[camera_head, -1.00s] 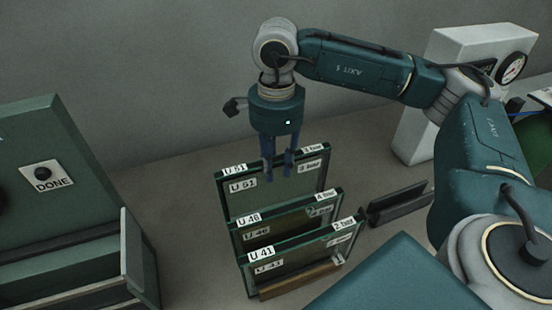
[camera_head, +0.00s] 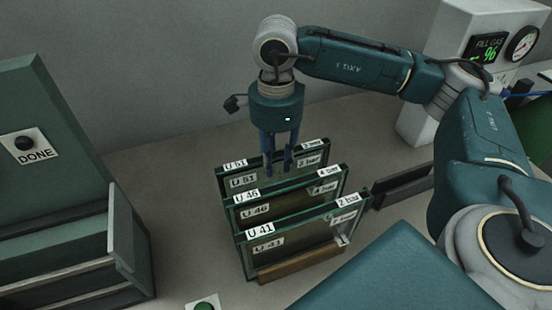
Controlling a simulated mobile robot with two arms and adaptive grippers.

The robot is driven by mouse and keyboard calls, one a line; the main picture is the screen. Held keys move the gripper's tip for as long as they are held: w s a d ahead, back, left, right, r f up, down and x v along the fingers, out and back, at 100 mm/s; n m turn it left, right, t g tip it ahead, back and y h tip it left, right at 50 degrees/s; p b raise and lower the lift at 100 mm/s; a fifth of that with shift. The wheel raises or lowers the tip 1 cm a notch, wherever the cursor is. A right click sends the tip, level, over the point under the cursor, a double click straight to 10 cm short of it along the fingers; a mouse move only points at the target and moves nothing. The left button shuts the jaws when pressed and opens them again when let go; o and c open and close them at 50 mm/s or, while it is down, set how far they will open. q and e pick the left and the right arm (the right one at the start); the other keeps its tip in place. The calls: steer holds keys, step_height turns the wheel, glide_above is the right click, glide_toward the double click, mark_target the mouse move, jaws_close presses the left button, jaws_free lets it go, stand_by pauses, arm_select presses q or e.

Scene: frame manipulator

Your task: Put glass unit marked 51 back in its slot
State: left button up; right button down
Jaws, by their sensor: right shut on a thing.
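The glass unit marked U 51 (camera_head: 243,181) is the rearmost of three upright dark-framed panes. In front of it stand the unit marked U 46 (camera_head: 255,211) and the unit marked U 41 (camera_head: 268,244). The three top edges step evenly toward the front. My right gripper (camera_head: 279,172) points down and is shut on the top edge of U 51, near the middle. The lower part of U 51 is hidden behind the other units, so its seating at the bottom cannot be seen. My left gripper is not in view.
A wooden bar (camera_head: 302,262) lies low across the front of the units. A dark empty holder (camera_head: 400,186) is at their right. A green cabinet with a DONE button (camera_head: 25,144) stands at left. A white gauge box (camera_head: 462,45) is at the back right. Bare bench lies between cabinet and units.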

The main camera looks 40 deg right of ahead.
steer(key=shift+f+b, duration=0.2)
steer(key=shift+b, duration=0.25)
stand_by(0.4)
steer(key=c, duration=1.4)
jaws_free()
steer(key=shift+o, duration=0.3)
steer(key=shift+f, duration=0.1)
step_height(320, 180, up, 11)
steer(key=shift+r, duration=0.6)
